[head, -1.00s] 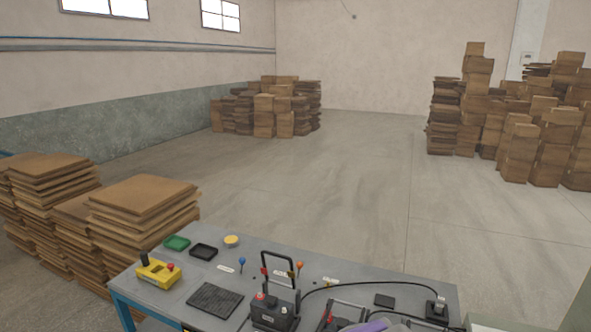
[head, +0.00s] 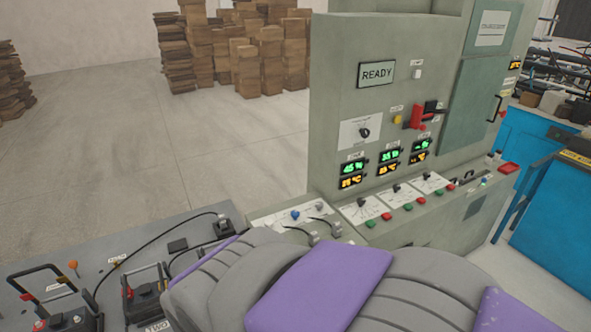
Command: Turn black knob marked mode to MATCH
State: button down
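A grey-green control cabinet (head: 335,95) stands right of centre with a screen (head: 376,74) reading READY. A black knob (head: 364,132) sits on a white dial plate on its upright face. More black knobs sit on white dial plates along the sloped console, at the left (head: 361,202), middle (head: 397,188) and right (head: 427,176). The lettering is too small to read, so I cannot tell which knob is marked mode or where any points. My grey and purple arm fills the lower middle, in front of the console. My gripper is not in view.
A red handle (head: 417,118) sticks out of the cabinet. Red and green buttons line the console edge. A grey table (head: 190,247) at lower left carries black devices and cables. A blue unit (head: 560,215) stands at right. Box stacks (head: 262,60) stand behind; open floor lies at left.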

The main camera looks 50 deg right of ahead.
aim_at(364, 133)
jog(key=z, duration=2.25)
